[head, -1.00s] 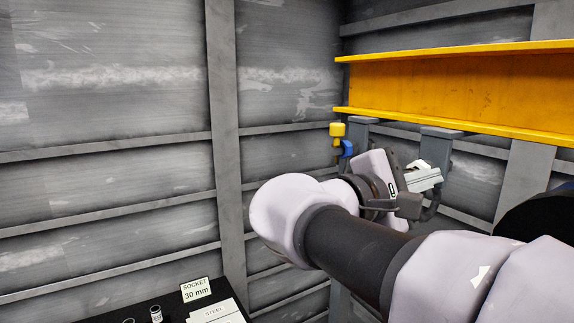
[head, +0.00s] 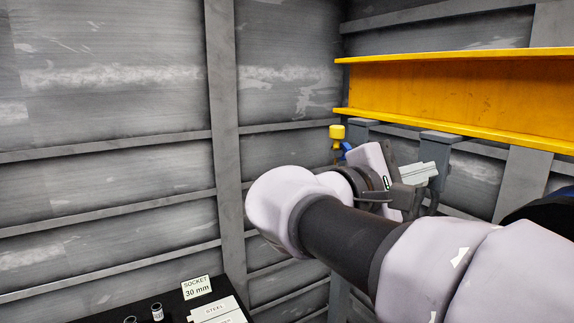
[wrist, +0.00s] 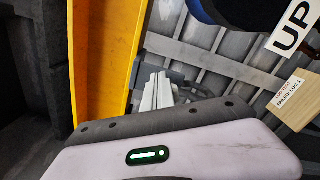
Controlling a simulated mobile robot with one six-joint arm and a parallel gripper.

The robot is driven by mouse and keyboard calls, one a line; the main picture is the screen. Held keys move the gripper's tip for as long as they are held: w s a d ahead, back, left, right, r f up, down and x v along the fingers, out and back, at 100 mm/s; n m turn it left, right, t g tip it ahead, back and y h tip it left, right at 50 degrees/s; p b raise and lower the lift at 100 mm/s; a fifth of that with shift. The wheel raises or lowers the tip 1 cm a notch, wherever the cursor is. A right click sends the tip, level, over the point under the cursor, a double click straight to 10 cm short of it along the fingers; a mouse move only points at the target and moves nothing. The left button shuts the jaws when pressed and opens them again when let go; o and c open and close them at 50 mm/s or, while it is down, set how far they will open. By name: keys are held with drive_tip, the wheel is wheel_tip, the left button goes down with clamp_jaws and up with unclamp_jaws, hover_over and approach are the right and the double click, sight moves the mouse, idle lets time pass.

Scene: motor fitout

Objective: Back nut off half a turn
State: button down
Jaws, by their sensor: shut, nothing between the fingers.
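The nut cannot be made out in either view. My gripper (head: 420,173) is in the right half of the head view, in front of grey posts under the yellow beam. Its pale fingers also show at the middle of the wrist view (wrist: 158,88), shut together with nothing between them. A dark round body (head: 548,215) is at the right edge of the head view, partly behind my arm. In the wrist view a dark blue body (wrist: 238,10) is at the top, beside a white "UP" label (wrist: 294,28). My arm hides much of the area beneath the gripper.
The yellow beam (head: 460,90) runs above my gripper, with a yellow-topped fitting (head: 337,132) near its left end. A black table at lower left holds small sockets (head: 157,312), a "SOCKET 30 mm" sign (head: 197,287) and a box marked steel (head: 215,308). A tan tag (wrist: 296,100) shows at right.

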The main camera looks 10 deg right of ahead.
drive_tip(key=shift+w+a+r+p, duration=0.15)
drive_tip(key=shift+w+r+p, duration=0.15)
drive_tip(key=shift+r+p, duration=0.05)
drive_tip(key=shift+r, duration=0.1)
idle(0.3)
drive_tip(key=p+v, duration=0.2)
drive_tip(key=v, duration=0.4)
drive_tip(key=shift+s+r, duration=0.15)
drive_tip(key=shift+r, duration=0.05)
